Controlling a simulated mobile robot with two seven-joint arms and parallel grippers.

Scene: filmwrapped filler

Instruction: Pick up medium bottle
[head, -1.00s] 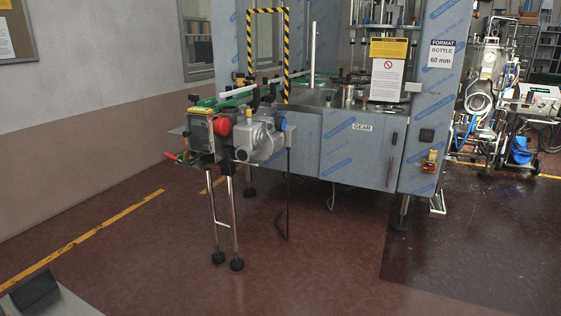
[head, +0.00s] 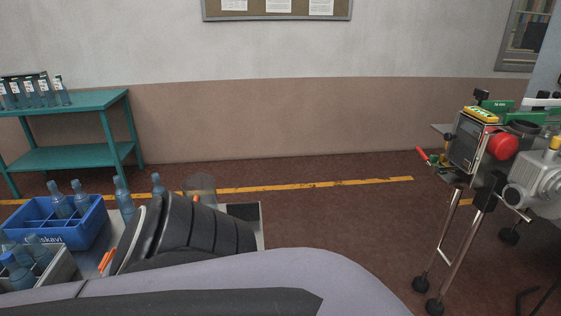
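Several blue-tinted clear bottles show at the left, and I cannot tell which is the medium one. Two bottles (head: 60,203) stand in a blue crate (head: 86,232) with dividers. One bottle (head: 124,200) stands just right of the crate, and another (head: 157,185) shows behind my arm, its lower part hidden. More bottles (head: 18,270) are in a grey crate (head: 66,268) at the lower left corner, cut by the frame edge. A row of labelled bottles (head: 45,93) stands on a teal shelf table. Neither of my grippers is in view.
My own arm fills the lower foreground and hides part of the surface by the crates. The teal shelf table (head: 70,158) stands against the wall. The filling machine (head: 500,150) with its legs is at the right. The floor between is clear.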

